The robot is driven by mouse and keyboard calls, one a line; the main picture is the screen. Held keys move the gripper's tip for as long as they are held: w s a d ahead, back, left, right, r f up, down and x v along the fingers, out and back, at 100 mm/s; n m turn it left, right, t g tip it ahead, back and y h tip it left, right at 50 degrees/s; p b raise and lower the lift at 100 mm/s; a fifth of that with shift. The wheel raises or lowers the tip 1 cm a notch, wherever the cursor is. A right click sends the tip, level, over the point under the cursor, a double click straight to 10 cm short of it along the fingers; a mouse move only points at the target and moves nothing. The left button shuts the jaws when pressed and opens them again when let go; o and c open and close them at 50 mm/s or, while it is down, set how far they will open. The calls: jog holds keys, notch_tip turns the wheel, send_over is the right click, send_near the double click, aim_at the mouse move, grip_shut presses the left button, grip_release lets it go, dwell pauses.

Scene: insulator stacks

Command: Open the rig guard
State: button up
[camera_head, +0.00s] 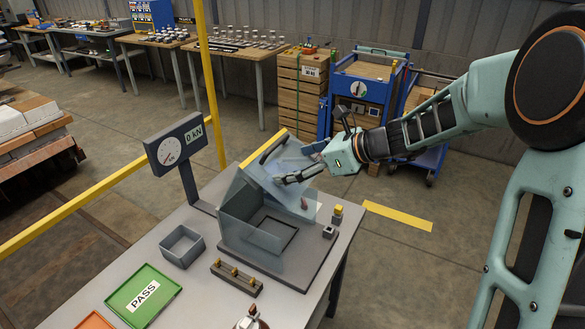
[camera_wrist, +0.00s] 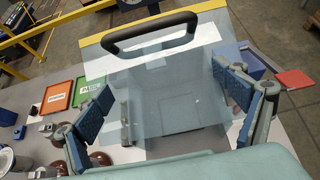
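The rig guard (camera_head: 291,170) is a clear panel with a yellow edge and a black handle (camera_head: 273,146). It appears tilted up above the grey, clear-walled rig box (camera_head: 250,240) on the table. In the wrist view the guard (camera_wrist: 165,95) fills the middle, with its handle (camera_wrist: 150,32) at the far edge. My gripper (camera_head: 290,177) is at the panel in the head view. In the wrist view my gripper (camera_wrist: 163,82) has its fingers wide apart with nothing held between them. The handle lies beyond the fingertips. Whether a finger touches the panel cannot be told.
A load gauge (camera_head: 175,147) reading 0 kN stands left of the rig. A grey bin (camera_head: 182,245), a green PASS tray (camera_head: 143,296), an orange tray (camera_head: 93,321) and a rack of small brass-topped parts (camera_head: 236,278) are on the table. A yellow rail (camera_head: 100,190) runs behind.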

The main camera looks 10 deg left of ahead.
jog(key=shift+d, duration=0.1)
jog(key=s+d+r+p, duration=0.2)
jog(key=d+r+p, duration=0.3)
jog(key=r, duration=0.6)
jog(key=shift+d+p, duration=0.2)
jog(key=shift+p, duration=0.95)
